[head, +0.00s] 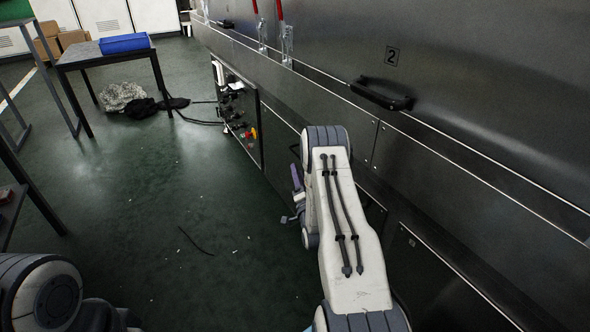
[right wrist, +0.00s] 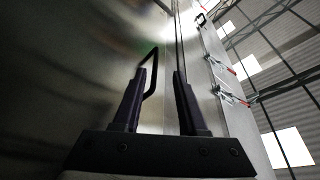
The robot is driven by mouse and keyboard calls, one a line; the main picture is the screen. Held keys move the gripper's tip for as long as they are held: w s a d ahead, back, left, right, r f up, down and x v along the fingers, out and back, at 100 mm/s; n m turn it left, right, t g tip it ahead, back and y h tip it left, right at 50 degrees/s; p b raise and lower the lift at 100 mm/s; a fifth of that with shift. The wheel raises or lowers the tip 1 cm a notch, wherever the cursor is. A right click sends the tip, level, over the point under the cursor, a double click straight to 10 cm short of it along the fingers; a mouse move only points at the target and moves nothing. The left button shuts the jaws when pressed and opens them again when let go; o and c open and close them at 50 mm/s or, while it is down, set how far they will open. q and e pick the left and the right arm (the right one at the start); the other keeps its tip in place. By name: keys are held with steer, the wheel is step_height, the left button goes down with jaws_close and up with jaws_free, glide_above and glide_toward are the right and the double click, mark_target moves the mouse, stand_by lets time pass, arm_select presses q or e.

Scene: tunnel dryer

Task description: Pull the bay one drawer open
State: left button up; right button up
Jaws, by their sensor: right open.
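The dark metal dryer (head: 480,80) fills the right of the head view, with lower panels (head: 440,265) along its front. No number one label shows, so I cannot tell which panel is the bay one drawer. My right gripper (head: 294,205) is mostly hidden behind my own forearm in the head view, low beside the lower front. In the right wrist view my right gripper (right wrist: 161,75) is open, its two dark fingers apart. A black bar handle (right wrist: 150,70) on a metal face shows by the left finger; contact cannot be told. My left gripper is out of view.
A black handle (head: 381,94) sits below the label 2 on the upper face. A control panel (head: 237,115) with knobs and cables is on the dryer's side farther back. A table (head: 85,54) holds a blue tray (head: 124,43). The green floor at left is mostly clear.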

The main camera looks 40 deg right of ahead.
mark_target(295, 153)
steer(key=b+x, duration=0.1)
steer(key=x, duration=0.3)
steer(key=d+b+x, duration=0.1)
steer(key=b+x, duration=0.1)
steer(key=x, duration=0.3)
steer(key=shift+s+f+b, duration=0.1)
steer(key=shift+b, duration=0.2)
steer(key=shift+w+d, duration=0.2)
steer(key=shift+w, duration=0.1)
jaws_close()
stand_by(0.9)
